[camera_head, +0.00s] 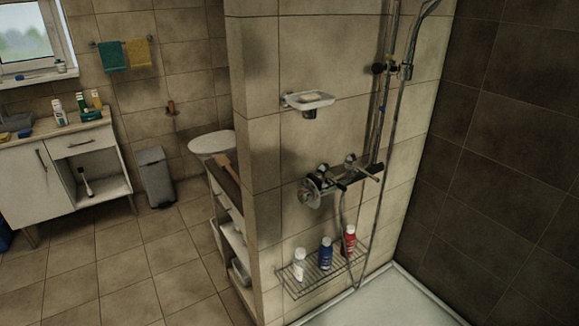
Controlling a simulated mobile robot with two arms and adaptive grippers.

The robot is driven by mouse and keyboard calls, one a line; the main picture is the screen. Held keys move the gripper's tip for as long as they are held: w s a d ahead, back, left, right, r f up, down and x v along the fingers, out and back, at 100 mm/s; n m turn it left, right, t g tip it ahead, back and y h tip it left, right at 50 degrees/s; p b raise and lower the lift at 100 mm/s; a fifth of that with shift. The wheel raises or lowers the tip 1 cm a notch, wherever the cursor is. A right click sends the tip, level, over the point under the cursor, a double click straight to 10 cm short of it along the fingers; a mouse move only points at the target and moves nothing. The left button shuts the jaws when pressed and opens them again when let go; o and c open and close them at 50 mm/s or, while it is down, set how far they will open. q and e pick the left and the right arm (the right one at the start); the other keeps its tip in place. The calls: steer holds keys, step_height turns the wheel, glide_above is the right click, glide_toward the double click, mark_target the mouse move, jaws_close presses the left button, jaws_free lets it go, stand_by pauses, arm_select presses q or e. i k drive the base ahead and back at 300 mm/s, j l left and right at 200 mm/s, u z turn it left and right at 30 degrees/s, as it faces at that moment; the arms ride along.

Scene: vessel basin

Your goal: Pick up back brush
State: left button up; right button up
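A long wooden brush (223,163), which looks like the back brush, lies on the dark top of a low shelf unit (228,185) behind the tiled partition wall. Its far end points toward the toilet, and its near part may be hidden by the partition edge. Another brush-like thing with a dark handle and pale head (86,183) stands tilted in the open compartment of the white cabinet at the left; it is too small to identify surely. Neither of my grippers is in view.
The partition wall (262,160) stands between the shower and the shelf unit. A wire rack (322,270) with bottles, a mixer tap (335,180) and a soap dish (311,100) hang on the shower wall. A grey bin (155,178) stands by the cabinet (40,185). The tiled floor (120,265) is clear.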

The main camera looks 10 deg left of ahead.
mark_target(222, 160)
steer(key=j+z, duration=0.1)
steer(key=z, duration=0.35)
steer(key=i+j+z, duration=0.1)
steer(key=z, duration=0.3)
steer(key=j+z, duration=0.2)
steer(key=z, duration=0.25)
steer(key=j+z, duration=0.15)
steer(key=z, duration=0.3)
steer(key=j+z, duration=0.15)
steer(key=z, duration=0.25)
